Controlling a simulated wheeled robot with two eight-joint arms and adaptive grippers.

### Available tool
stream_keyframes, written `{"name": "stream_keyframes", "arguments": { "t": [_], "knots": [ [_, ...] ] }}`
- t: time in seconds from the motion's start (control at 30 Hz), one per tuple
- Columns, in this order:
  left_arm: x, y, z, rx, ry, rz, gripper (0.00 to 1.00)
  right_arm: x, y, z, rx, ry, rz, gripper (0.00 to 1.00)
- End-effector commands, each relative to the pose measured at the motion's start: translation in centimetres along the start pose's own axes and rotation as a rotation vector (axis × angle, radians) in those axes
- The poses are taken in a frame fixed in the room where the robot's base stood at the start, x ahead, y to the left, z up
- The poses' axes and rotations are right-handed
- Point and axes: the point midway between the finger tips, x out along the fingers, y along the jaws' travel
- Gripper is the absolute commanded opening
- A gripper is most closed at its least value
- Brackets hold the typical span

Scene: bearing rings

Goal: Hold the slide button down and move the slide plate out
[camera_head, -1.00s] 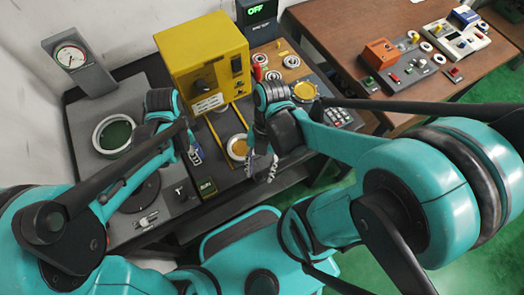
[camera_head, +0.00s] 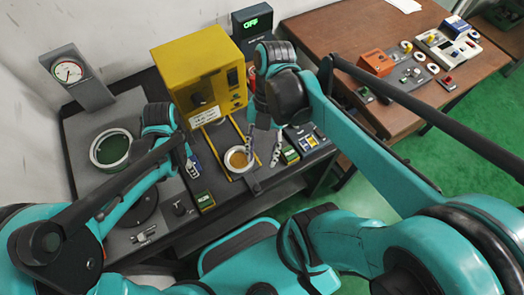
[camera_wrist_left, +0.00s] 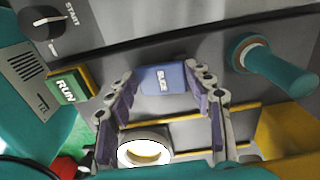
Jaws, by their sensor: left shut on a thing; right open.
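The blue slide button (camera_wrist_left: 163,79) sits between the fingers of my left gripper (camera_wrist_left: 164,90) in the left wrist view. That gripper is shut on it, and in the head view the gripper (camera_head: 187,150) is left of the yellow rails. The slide plate lies between the rails in front of the yellow machine and carries a pale ring (camera_head: 238,160) with an orange centre.
The yellow machine (camera_head: 203,70) stands behind the plate. A black box showing OFF (camera_head: 252,25) is behind it. A RUN button (camera_head: 205,200) and a knob (camera_head: 179,208) lie front left. A ring with a green centre (camera_head: 110,150) is at left. A brown table (camera_head: 330,50) stands at right.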

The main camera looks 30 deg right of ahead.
Motion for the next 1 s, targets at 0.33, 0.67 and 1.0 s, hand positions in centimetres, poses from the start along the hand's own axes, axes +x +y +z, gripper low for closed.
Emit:
{"name": "stream_keyframes", "arguments": {
  "t": [0.33, 0.67, 1.0],
  "knots": [
    [0.0, 0.0, 0.0, 0.0, 0.0, 0.0, 0.76, 0.0, 0.0, 0.0, 0.0, 0.0, 0.0, 0.4],
    [-2.9, 0.0, 0.0, 0.0, 0.0, 0.0, 0.76, 0.0, 0.0, 0.0, 0.0, 0.0, 0.0, 0.4],
    [-9.8, 0.0, 0.0, 0.0, 0.0, 0.0, 0.76, 0.0, 0.0, 0.0, 0.0, 0.0, 0.0, 0.4]
  ]
}}
